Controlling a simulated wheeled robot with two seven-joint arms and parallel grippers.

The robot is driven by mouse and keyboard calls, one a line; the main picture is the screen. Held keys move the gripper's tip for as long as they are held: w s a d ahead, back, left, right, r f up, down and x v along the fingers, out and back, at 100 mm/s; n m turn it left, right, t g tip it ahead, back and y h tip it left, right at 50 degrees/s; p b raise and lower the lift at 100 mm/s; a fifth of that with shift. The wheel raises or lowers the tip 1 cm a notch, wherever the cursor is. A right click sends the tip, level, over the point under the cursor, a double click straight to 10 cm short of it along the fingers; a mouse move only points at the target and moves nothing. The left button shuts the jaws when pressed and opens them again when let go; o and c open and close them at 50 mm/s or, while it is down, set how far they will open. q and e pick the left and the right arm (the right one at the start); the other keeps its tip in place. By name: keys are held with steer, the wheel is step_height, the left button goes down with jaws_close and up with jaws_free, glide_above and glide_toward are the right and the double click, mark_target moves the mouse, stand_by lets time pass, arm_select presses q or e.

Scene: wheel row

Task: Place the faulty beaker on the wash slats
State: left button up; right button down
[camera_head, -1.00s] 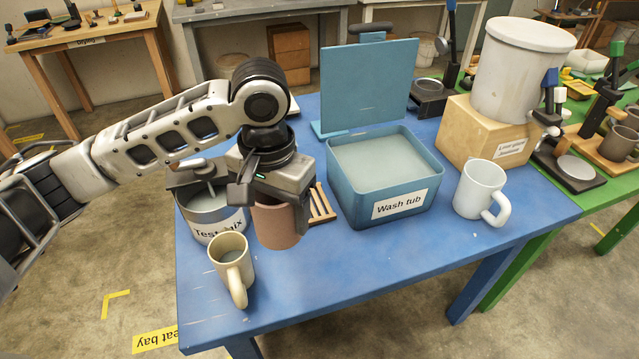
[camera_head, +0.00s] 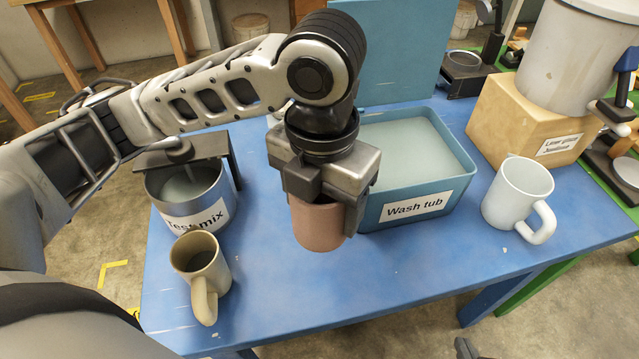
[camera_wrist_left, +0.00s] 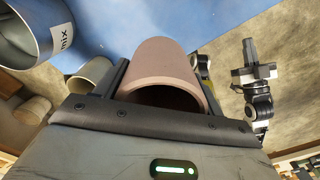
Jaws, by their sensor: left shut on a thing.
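The brown beaker (camera_head: 318,228) is held by my left gripper (camera_head: 324,204), which is shut on it, above the blue table in front of the wash tub. The left wrist view shows the beaker (camera_wrist_left: 165,68) between the fingers, with its open rim towards the camera. The wash slats do not show now; my left arm and gripper cover that area beside the tub. What seems to be my right gripper (camera_wrist_left: 252,72) appears small in the left wrist view, away from the beaker; its jaws are too small to read.
The blue wash tub (camera_head: 415,206) stands right of the beaker. A test mix pot (camera_head: 193,203) and a cream mug (camera_head: 202,270) stand to the left. A white mug (camera_head: 515,193) and a wooden block (camera_head: 520,120) are to the right. The table's front middle is clear.

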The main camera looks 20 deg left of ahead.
arm_select(q)
steer(key=shift+w+d+f+m, duration=0.1)
steer(key=shift+w+m, duration=0.1)
steer(key=shift+m, duration=0.9)
steer(key=w+a+f, duration=0.5)
steer(key=w+f, duration=0.1)
steer(key=w+a+f+b, duration=0.1)
steer(key=w+a+f, duration=0.2)
steer(key=shift+w+a, duration=0.35)
steer(key=shift+w, duration=0.05)
steer(key=shift+w+a+f, duration=0.1)
steer(key=shift+w+f, duration=0.05)
step_height(320, 180, down, 3)
steer(key=shift+w+a+f, duration=0.1)
steer(key=shift+a+f, duration=0.05)
steer(key=shift+f, duration=0.15)
arm_select(e)
steer(key=shift+w+a+f, duration=0.15)
steer(key=shift+w+a, duration=0.05)
steer(key=shift+w, duration=0.25)
arm_select(q)
steer(key=o, duration=1.1)
steer(key=shift+f, duration=0.15)
steer(key=shift+o, duration=0.2)
